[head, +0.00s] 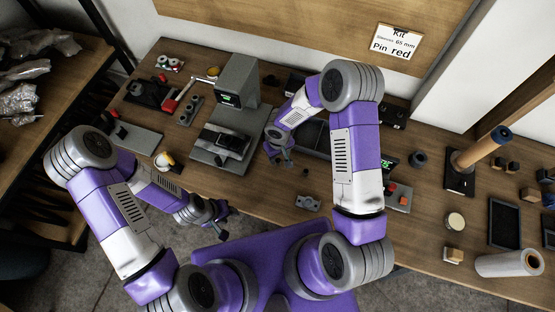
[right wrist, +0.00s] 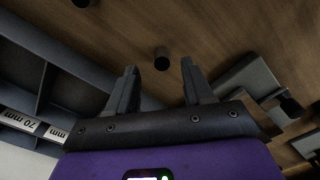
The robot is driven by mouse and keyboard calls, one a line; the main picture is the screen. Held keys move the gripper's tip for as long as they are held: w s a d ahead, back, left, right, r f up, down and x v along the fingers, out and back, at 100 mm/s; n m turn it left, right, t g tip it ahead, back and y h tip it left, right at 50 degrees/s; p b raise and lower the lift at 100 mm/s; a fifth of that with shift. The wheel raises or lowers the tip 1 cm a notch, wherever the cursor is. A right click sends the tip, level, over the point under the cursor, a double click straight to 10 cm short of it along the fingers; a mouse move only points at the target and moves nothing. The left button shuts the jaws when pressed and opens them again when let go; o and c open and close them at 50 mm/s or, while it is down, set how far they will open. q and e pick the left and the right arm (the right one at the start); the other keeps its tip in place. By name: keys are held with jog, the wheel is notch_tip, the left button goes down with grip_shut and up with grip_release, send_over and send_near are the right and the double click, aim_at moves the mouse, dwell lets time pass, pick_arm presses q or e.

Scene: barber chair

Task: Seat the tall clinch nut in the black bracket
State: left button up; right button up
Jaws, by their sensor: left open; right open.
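A small dark upright cylinder (right wrist: 161,60), which looks like the tall clinch nut, stands on the wooden table in the right wrist view, beyond and between my right fingertips (right wrist: 158,72). The fingers are apart and empty. In the head view my right gripper (head: 284,152) is over the table just right of the grey press. A black part (head: 229,139), possibly the black bracket, lies on the press's plate; I cannot tell its exact shape. My left gripper (head: 218,222) is open and empty near the table's front edge, away from the parts.
The grey press (head: 238,80) stands at the back of the table. A compartment tray (right wrist: 47,70) with length labels lies left in the right wrist view. A small grey block with holes (head: 308,202) lies near the front edge.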

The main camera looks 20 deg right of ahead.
aim_at(278, 160)
jog(key=shift+a+f, duration=0.1)
jog(key=shift+f, duration=1.65)
jog(key=shift+w, duration=0.1)
grip_shut()
